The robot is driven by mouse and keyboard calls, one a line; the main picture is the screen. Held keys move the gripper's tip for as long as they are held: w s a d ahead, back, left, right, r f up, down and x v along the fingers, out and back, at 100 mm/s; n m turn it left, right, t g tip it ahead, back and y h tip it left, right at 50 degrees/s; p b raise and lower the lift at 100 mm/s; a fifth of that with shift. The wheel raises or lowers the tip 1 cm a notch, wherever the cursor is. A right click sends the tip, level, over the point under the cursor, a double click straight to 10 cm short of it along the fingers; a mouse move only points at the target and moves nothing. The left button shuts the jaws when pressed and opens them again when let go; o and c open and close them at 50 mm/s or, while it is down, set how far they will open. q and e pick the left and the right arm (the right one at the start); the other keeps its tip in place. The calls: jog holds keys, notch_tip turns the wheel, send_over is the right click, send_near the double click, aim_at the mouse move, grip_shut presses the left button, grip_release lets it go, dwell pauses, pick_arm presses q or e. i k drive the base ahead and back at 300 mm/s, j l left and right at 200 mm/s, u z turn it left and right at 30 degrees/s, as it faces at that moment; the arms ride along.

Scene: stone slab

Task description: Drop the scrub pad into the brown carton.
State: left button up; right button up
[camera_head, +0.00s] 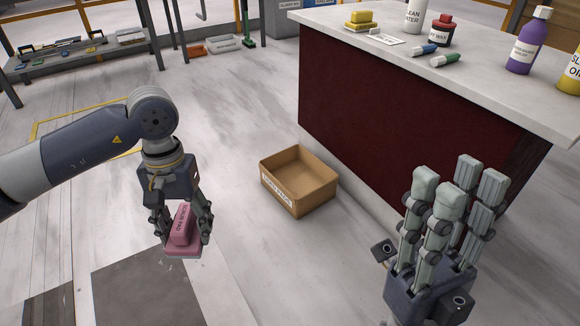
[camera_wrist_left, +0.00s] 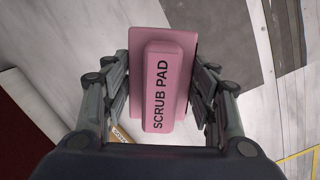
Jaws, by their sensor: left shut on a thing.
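The pink scrub pad (camera_head: 183,228), with a block handle, is held in my left gripper (camera_head: 184,222) above the floor. In the left wrist view the pad (camera_wrist_left: 160,90) reads "SCRUB PAD" and sits between the fingers of my left gripper (camera_wrist_left: 160,100). The brown carton (camera_head: 310,199) stands open on the floor, to the right of my left gripper, with a white label on its front. Its visible inside looks empty. A small piece of the carton (camera_wrist_left: 120,133) shows in the left wrist view. My right gripper (camera_head: 450,215) has its fingers pointing up, spread apart and empty.
A dark red counter (camera_head: 370,105) with a stone top stands behind and right of the carton. On it are bottles (camera_head: 523,45), markers (camera_head: 434,54) and a yellow block (camera_head: 361,19). A low bench (camera_head: 75,55) is at the far left. Floor between pad and carton is clear.

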aim_at(294, 185)
jog(key=i+j, duration=0.25)
jog(key=i, duration=0.3)
jog(key=i+j, duration=0.25)
jog(key=i, duration=0.25)
jog(key=i+j, duration=0.2)
jog(key=i, duration=0.35)
jog(key=i+j+z, duration=0.1)
jog(key=z, duration=0.35)
jog(key=i+j+z, duration=0.1)
jog(key=z, duration=0.35)
jog(key=i+j+z, duration=0.15)
jog(key=z, duration=0.3)
